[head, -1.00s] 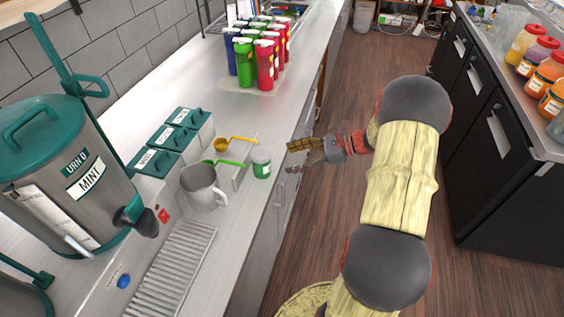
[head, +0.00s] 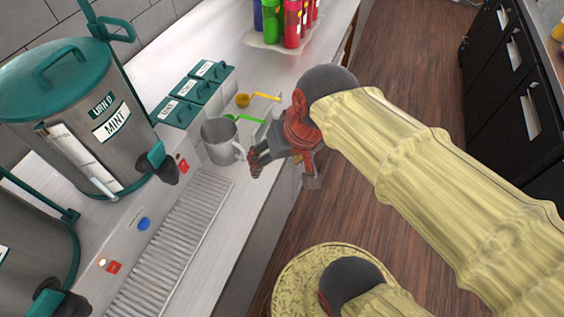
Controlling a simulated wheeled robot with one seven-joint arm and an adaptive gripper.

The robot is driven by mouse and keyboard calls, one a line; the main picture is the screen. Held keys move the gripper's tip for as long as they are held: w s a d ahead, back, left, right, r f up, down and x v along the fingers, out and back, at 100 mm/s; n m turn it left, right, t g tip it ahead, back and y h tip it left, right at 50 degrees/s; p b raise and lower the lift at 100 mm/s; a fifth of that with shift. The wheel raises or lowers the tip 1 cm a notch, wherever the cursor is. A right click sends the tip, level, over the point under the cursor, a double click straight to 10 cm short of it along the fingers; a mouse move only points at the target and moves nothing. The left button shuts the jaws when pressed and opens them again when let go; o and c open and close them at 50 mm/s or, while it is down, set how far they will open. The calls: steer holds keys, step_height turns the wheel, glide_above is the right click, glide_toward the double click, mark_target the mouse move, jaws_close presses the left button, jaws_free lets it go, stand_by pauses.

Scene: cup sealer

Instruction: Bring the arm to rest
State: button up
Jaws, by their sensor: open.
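My gripper (head: 280,174) is in the middle of the head view, over the front edge of the counter and just right of the grey metal mug. Its fingers are apart and nothing shows between them. The wrist and part of the fingers are seen from above, so the exact gap is partly hidden. My arm stretches from the right side of the view, bent and raised, to the counter edge.
The grey mug (head: 221,141) stands on the counter (head: 254,70), close to my fingers. Behind it are lidded teal boxes (head: 198,92) and yellow and green scoops. The mint urn (head: 75,112) and drip grate (head: 178,240) are at left. Coloured bottles (head: 291,24) stand at the back. Floor (head: 408,85) is clear at right.

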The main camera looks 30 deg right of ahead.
steer(key=s+n, duration=0.1)
steer(key=s+r+n+t, duration=0.1)
steer(key=shift+r+n+h, duration=0.1)
steer(key=shift+n+h, duration=0.2)
steer(key=shift+h, duration=0.1)
steer(key=shift+w, duration=0.1)
steer(key=shift+f+b, duration=0.3)
steer(key=shift+b, duration=0.05)
steer(key=shift+c, duration=0.2)
stand_by(0.5)
